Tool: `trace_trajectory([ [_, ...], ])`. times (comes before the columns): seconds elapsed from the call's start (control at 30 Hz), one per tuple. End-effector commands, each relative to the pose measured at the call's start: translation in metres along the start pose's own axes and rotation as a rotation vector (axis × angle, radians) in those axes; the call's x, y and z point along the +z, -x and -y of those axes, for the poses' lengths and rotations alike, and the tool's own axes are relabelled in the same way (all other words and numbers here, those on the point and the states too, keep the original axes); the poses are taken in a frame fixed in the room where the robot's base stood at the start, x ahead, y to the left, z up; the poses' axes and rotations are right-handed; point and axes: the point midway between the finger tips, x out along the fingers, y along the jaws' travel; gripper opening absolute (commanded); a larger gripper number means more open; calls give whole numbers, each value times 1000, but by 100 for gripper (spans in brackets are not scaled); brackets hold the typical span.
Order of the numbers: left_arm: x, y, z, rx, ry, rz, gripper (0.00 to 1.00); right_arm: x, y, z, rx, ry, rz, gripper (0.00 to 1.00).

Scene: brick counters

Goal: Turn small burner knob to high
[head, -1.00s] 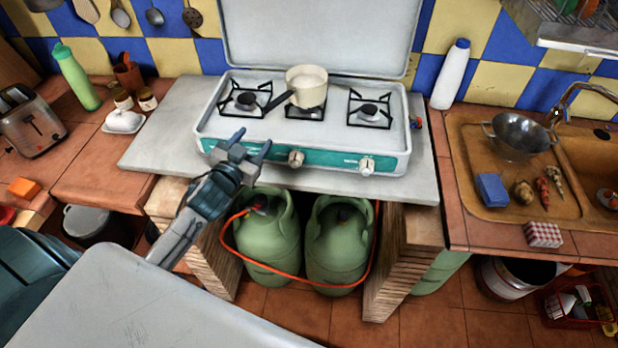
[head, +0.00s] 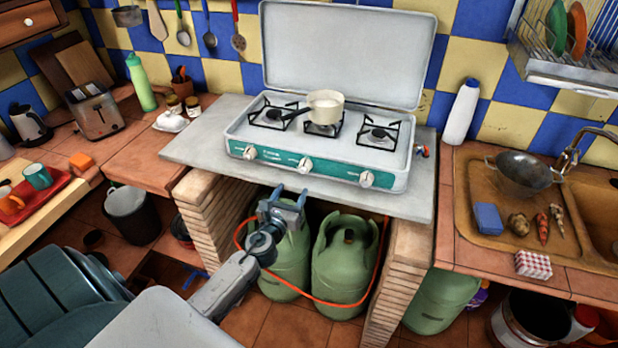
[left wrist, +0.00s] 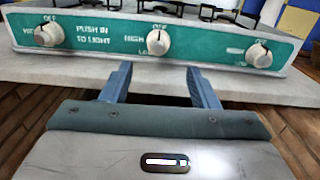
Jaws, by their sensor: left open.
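A white gas stove (head: 228,128) with a teal front panel stands on a grey slab. Three white knobs show on the panel: left (head: 249,152), middle (head: 305,165) and right (head: 366,179). The wrist view shows the left knob (left wrist: 49,36), the middle knob (left wrist: 157,43) and the right knob (left wrist: 259,55), with "OFF" above each. A small cream pot (head: 325,104) stands on the middle burner. My left gripper (head: 290,193) is open and empty, below the panel near the middle knob. In the wrist view its fingers (left wrist: 159,74) straddle the space below that knob, apart from it.
The grey slab (head: 195,150) juts out under the stove. Two green gas cylinders (head: 343,272) with an orange hose stand beneath, between brick supports (head: 212,215). A white bottle (head: 462,112) and a sink (head: 585,220) are to the right.

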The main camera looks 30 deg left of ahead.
Motion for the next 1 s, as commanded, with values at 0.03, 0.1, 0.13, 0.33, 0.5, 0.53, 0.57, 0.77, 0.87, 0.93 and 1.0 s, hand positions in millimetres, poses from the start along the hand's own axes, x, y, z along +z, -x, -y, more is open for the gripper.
trace_trajectory([
  [0.03, 0, -2, 0, 0, -21, 1, 55, 0, 0, -2, 2, 1, 0, 36],
  [0.1, 0, -7, 0, 1, -32, 2, 55, 0, 1, -2, 2, 1, 0, 36],
  [0.13, 0, -10, 0, 1, -32, 2, 55, -1, 2, -1, 1, 0, -1, 36],
  [0.33, 1, -45, 0, 1, -27, 3, 55, -2, 6, 17, -18, -8, -2, 36],
  [0.5, 0, -76, 0, 1, -26, 2, 55, -2, 6, 22, -23, -10, -2, 36],
  [0.53, 0, -81, 0, 1, -26, 1, 55, -2, 6, 21, -22, -9, -2, 36],
  [0.57, 1, -86, 0, 1, -26, 2, 55, -2, 6, 20, -21, -9, -2, 36],
  [0.77, 0, -105, 0, 0, -25, 1, 55, -2, 4, 11, -12, -5, -2, 36],
  [0.87, 0, -108, 0, 0, -25, 1, 55, -2, 4, 9, -10, -4, -2, 36],
  [0.93, -1, -108, 0, 0, -25, 0, 55, -2, 4, 8, -9, -4, -2, 36],
  [1.0, -1, -108, 0, 0, -25, 0, 55, -2, 4, 8, -9, -4, -2, 36],
])
